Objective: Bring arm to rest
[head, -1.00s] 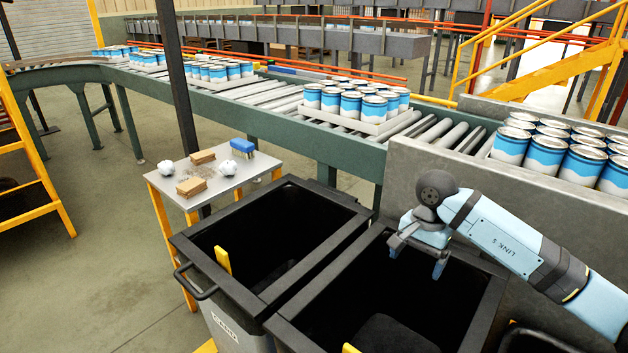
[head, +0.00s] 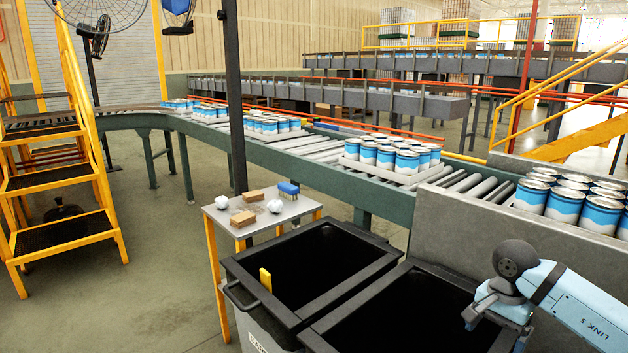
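My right gripper (head: 495,333) is at the lower right of the head view, on the light blue arm that comes in from the right. Its two fingers are spread apart with nothing seen between them, so it is open and empty. It shows in front of the right part of the nearer dark bin (head: 425,272); its exact height over the rim I cannot tell. The lower fingertip is close to the bottom of the view. My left gripper is not in view.
A second dark bin (head: 238,268) stands to the left. A small table (head: 222,221) holds cardboard pieces, white crumpled balls and a blue brush. Behind runs a roller conveyor (head: 330,172) with trays of blue-white cans (head: 386,157). A grey wall panel (head: 440,225) stands behind my arm.

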